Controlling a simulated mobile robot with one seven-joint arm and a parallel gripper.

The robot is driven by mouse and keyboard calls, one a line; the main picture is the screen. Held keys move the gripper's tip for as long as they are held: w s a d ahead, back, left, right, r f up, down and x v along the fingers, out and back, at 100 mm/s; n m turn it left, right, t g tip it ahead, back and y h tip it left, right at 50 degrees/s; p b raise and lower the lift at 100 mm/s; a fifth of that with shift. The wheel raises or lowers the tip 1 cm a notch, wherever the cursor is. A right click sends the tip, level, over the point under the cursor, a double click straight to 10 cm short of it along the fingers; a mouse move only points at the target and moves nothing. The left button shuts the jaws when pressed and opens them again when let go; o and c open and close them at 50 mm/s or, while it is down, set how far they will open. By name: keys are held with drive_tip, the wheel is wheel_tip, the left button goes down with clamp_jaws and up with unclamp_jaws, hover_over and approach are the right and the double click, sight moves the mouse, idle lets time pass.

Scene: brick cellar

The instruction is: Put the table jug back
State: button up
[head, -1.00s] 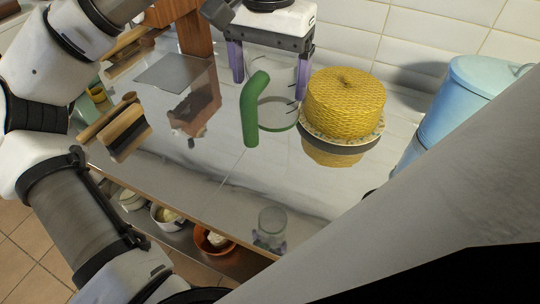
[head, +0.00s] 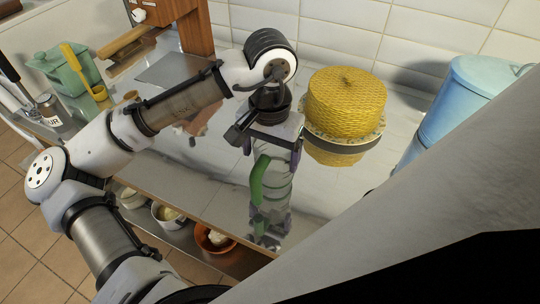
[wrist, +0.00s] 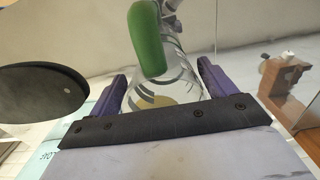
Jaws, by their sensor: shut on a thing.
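The table jug (head: 277,178) is clear glass with a green handle (head: 258,180). It is upright at the front part of the glossy counter (head: 330,205), just above its own reflection. I cannot tell whether its base touches the counter. My gripper (head: 272,160) comes from above, its purple fingers on either side of the jug and shut on it. In the wrist view the jug (wrist: 178,82) shows between the two fingers, with its green handle toward the top. The gripper partly hides the jug's upper part.
A yellow woven cake cover (head: 345,100) stands on a plate behind the jug to the right. A blue canister (head: 455,100) is farther right. A wooden stand (head: 195,35) is at the back left. Bowls sit on the shelf below. Bare counter lies around the jug.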

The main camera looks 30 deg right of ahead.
drive_tip(key=shift+f, duration=0.85)
drive_tip(key=shift+f, duration=0.15)
drive_tip(key=o, duration=1.5)
wheel_tip(320, 180, up, 12)
drive_tip(key=shift+r+b, duration=0.15)
drive_tip(key=shift+b, duration=0.2)
drive_tip(key=shift+d, duration=0.1)
